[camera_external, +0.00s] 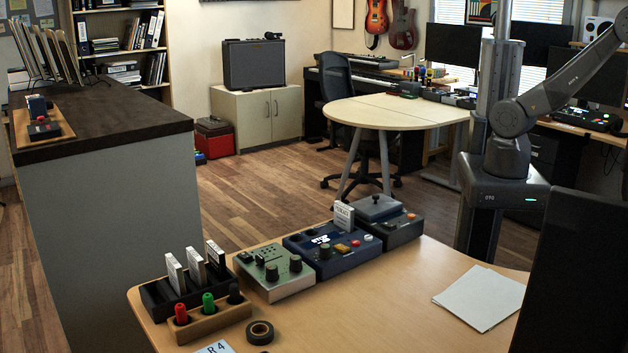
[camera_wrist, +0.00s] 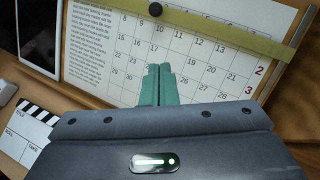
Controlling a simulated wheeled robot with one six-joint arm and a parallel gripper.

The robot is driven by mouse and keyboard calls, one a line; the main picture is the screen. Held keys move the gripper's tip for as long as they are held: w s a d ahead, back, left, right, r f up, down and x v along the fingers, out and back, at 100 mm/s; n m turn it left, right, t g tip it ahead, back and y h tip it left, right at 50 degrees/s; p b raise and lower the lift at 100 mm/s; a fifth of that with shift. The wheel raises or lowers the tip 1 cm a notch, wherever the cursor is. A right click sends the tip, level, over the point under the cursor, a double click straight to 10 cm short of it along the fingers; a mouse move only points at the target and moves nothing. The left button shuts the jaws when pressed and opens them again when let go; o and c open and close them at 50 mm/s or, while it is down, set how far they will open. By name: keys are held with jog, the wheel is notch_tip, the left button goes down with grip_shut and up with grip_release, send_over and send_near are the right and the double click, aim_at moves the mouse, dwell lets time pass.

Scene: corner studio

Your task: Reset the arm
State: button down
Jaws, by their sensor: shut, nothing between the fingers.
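My gripper (camera_wrist: 158,86) shows in the wrist view with its two green fingers together and nothing between them. The fingers point at a calendar (camera_wrist: 195,50) with a grid of dates and a yellow-green strip across its top. I cannot tell whether the fingertips touch the calendar. In the external view my arm (camera_external: 560,90) rises from its base at the right and reaches out of the picture at the upper right. The gripper is outside that view.
A clapperboard (camera_wrist: 28,130) and a tablet (camera_wrist: 42,35) lie left of the calendar. In the external view, the front desk (camera_external: 400,300) holds several control boxes (camera_external: 330,245), a cartridge rack (camera_external: 190,280) and white paper (camera_external: 480,298). A dark panel (camera_external: 575,280) stands at the right.

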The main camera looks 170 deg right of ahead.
jog(key=p+x, duration=0.1)
jog(key=x, duration=0.1)
jog(key=p+x, duration=0.1)
jog(key=x, duration=0.1)
jog(key=r+p+x, duration=0.1)
jog(key=x, duration=0.2)
jog(key=shift+w+a, duration=0.1)
jog(key=shift+a, duration=0.35)
jog(key=shift+w+a+r+p, duration=0.2)
jog(key=shift+a+p, duration=0.3)
jog(key=shift+p, duration=0.5)
jog(key=shift+w+a+r+p, duration=0.15)
jog(key=shift+w+a+p, duration=0.1)
jog(key=shift+a+p, duration=0.7)
jog(key=shift+d, duration=0.1)
